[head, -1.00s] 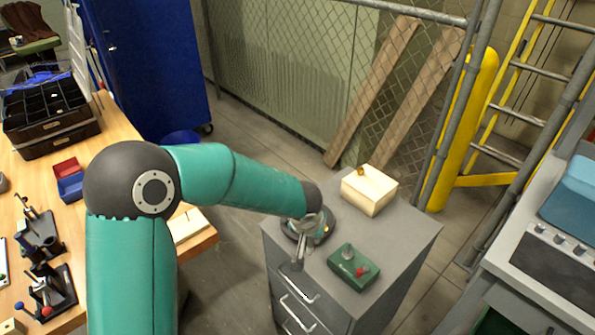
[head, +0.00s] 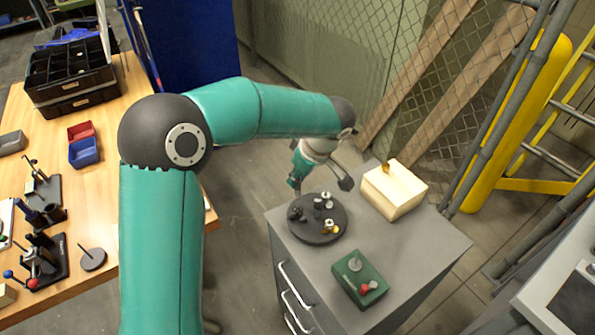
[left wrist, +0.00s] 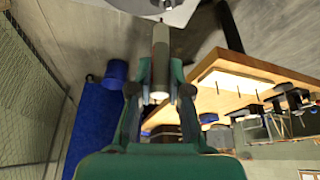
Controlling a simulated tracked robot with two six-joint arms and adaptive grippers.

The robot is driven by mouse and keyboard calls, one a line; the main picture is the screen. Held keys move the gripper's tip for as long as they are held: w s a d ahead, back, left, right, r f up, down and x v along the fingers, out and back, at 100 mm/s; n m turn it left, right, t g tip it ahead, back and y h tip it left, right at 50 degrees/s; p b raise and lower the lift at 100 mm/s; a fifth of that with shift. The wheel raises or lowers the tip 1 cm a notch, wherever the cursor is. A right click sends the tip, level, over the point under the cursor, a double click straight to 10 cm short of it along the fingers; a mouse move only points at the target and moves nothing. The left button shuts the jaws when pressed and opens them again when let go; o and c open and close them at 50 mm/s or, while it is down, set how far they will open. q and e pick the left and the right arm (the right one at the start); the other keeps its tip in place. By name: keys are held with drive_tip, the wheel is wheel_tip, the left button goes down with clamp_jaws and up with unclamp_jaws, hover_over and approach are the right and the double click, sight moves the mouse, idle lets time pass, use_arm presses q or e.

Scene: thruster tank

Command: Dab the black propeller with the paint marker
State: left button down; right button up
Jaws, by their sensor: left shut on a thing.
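My left gripper (head: 296,183) is above the back edge of a dark round turntable (head: 318,238). In the left wrist view its fingers (left wrist: 160,88) are shut on a grey, pen-like cylinder (left wrist: 160,58), which looks like the paint marker. The marker is hard to make out in the head view. Several small propeller-like parts stand on the turntable. A black one, apparently the black propeller (head: 295,213), is at its left side, below and apart from the gripper. My right gripper is not in view.
The turntable is on a grey cabinet (head: 425,252). A cream box (head: 394,193) with a gold piece on top stands at the back right. A green box (head: 360,282) with a red knob is at the front. A wooden bench (head: 110,170) with fixtures is at left.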

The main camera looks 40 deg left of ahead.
use_arm(q)
drive_tip(key=shift+f, duration=0.65)
drive_tip(key=shift+s+d+f+b, duration=0.1)
drive_tip(key=shift+f+b, duration=0.2)
drive_tip(key=shift+b, duration=0.85)
idle(0.6)
drive_tip(key=shift+f+b, duration=0.4)
drive_tip(key=shift+b, duration=0.25)
idle(2.8)
drive_tip(key=shift+r+p, duration=1.45)
drive_tip(key=shift+r, duration=1.15)
